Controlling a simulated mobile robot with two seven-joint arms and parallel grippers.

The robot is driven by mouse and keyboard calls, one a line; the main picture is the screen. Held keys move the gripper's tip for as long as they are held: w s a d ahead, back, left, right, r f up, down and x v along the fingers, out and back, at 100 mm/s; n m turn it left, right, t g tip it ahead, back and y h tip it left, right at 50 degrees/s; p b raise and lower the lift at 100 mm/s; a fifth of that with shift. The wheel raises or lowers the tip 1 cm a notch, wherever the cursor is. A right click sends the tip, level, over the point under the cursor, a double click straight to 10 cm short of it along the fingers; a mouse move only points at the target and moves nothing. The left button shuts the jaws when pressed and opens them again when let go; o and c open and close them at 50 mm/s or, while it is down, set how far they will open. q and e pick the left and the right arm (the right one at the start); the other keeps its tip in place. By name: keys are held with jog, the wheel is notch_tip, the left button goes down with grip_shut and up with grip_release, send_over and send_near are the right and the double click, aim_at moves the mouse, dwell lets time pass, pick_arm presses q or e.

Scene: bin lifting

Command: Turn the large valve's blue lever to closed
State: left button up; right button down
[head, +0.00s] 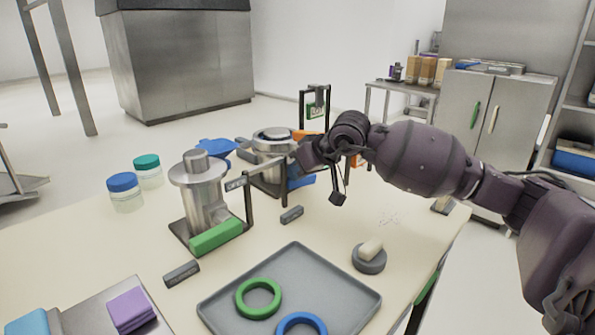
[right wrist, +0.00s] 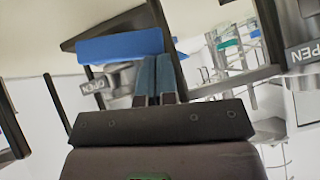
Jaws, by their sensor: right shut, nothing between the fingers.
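A steel valve (head: 270,150) stands at the middle of the table, partly hidden by my right arm. Its blue lever (head: 302,180) shows low beside it, under my right gripper (head: 304,161). In the right wrist view the blue lever (right wrist: 120,47) lies across the upper left, close to my shut, empty fingers (right wrist: 155,82); contact cannot be told. Tags reading OPEN show in the wrist view, one below the lever (right wrist: 92,86) and one at the right (right wrist: 304,53). My left gripper is not in view.
A nearer steel unit (head: 198,195) with a green lever (head: 216,237) stands left of the valve. A grey tray (head: 340,290) holds green and blue rings. Jars (head: 125,195) stand at left. A round grey holder (head: 369,260) sits at right.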

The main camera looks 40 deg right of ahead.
jog(key=shift+a+f+h+b, duration=0.3)
jog(key=shift+f+h+b, duration=0.1)
jog(key=shift+f, duration=0.35)
jog(key=shift+a+f+n+h, duration=0.1)
jog(key=shift+f+n+h, duration=0.1)
jog(key=shift+n+h, duration=0.15)
jog(key=shift+a+f+b, duration=0.1)
jog(key=shift+a+b, duration=0.05)
jog(key=shift+b, duration=0.3)
jog(key=shift+h, duration=0.25)
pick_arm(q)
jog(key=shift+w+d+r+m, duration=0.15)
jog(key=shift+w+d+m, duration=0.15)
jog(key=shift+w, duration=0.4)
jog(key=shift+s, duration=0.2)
